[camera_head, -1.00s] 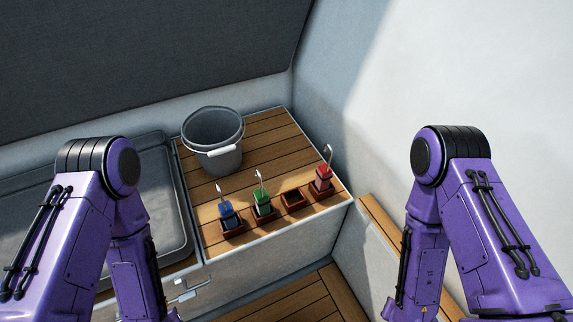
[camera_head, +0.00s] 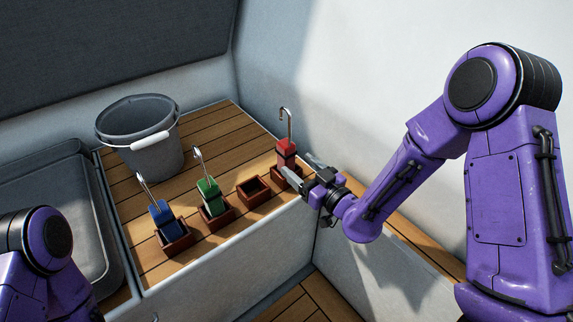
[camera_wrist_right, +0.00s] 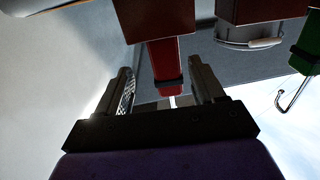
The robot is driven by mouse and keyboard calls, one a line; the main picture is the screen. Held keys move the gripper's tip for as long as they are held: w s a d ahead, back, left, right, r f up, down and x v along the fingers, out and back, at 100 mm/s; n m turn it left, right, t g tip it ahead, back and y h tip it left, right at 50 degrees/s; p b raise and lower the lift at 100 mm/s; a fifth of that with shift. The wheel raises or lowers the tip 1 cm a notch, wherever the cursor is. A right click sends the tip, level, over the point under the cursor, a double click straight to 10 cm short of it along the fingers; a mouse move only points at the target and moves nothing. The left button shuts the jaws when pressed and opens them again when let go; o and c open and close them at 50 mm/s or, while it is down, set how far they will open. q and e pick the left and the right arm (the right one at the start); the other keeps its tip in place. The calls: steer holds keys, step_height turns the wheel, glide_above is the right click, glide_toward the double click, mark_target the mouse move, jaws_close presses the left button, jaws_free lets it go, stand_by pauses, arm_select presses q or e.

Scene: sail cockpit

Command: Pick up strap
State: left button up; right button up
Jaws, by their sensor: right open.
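Three straps with metal hooks on top stand in small brown boxes: a blue strap (camera_head: 162,213), a green strap (camera_head: 210,194) and a red strap (camera_head: 286,152). My right gripper (camera_head: 303,167) is open at the red strap, close to its box (camera_head: 287,178). In the right wrist view, which looks upside down, the red strap (camera_wrist_right: 165,62) shows between the two open fingers (camera_wrist_right: 166,88), with its brown box (camera_wrist_right: 153,18) above it in the picture. I cannot tell whether the fingers touch it. My left gripper is out of view.
An empty brown box (camera_head: 254,191) sits between the green and red straps. A grey bucket (camera_head: 140,135) with a white grip stands at the back of the wooden top (camera_head: 210,120). A grey tray-like panel (camera_head: 75,190) lies to the left. A pale wall (camera_head: 390,60) rises behind and right.

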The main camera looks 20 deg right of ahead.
mark_target(291, 161)
steer(key=x, duration=0.5)
steer(key=shift+a+r, duration=0.25)
steer(key=shift+a, duration=0.15)
steer(key=shift+r, duration=0.1)
jaws_close()
